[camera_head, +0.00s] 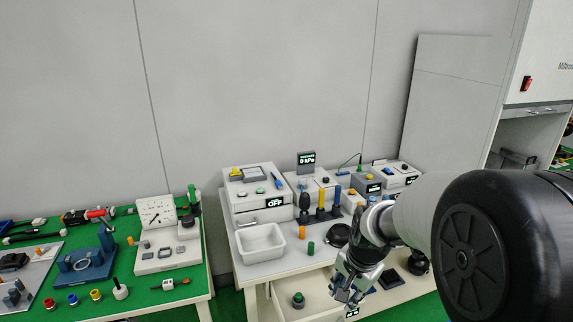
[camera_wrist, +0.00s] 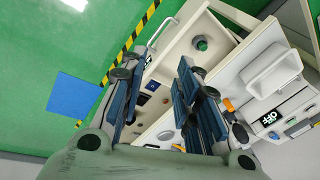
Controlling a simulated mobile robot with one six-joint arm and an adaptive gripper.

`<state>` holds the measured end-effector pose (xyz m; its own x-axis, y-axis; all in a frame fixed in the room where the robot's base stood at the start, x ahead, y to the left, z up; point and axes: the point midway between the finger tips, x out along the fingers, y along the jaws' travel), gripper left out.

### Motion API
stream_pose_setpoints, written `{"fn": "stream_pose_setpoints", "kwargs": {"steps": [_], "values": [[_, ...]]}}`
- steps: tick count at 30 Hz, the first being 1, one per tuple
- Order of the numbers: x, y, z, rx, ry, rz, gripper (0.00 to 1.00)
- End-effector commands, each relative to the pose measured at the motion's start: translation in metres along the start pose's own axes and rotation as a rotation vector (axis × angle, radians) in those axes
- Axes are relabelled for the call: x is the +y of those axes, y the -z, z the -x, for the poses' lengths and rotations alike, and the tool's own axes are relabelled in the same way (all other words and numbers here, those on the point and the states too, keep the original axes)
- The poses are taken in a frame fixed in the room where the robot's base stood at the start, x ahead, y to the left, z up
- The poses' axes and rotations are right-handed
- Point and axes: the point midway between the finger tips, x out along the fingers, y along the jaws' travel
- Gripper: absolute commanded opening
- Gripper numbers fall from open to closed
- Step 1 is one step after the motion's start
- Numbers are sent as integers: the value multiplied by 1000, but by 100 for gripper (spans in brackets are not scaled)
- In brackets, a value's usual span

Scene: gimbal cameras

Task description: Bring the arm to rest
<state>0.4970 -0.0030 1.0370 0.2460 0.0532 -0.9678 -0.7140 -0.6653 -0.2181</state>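My gripper (camera_head: 350,283) hangs in front of the white workbench in the head view, above an open drawer (camera_head: 318,312). In the wrist view its two blue-padded fingers (camera_wrist: 157,82) stand apart with nothing between them, so it is open and empty. My arm reaches in from the right and hides part of the bench behind it. The open drawer also shows in the wrist view (camera_wrist: 178,38), below the fingers. A green-topped round item (camera_head: 298,299) stands in the drawer.
A white bin (camera_head: 262,243), a green cylinder (camera_head: 311,248) and an orange cylinder (camera_head: 302,232) stand on the bench. A device marked OFF (camera_head: 250,207) is behind them. A green table (camera_head: 140,297) with tools is at the left.

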Motion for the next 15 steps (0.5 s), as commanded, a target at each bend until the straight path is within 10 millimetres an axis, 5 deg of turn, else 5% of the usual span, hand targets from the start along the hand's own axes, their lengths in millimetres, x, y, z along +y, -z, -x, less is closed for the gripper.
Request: {"fn": "stream_pose_setpoints", "kwargs": {"steps": [1, 6, 15], "values": [[5, -9, 28, 15, 13, 61, 30], [34, -44, 96, 51, 29, 270, 30], [105, -113, 170, 127, 32, 626, 30]]}}
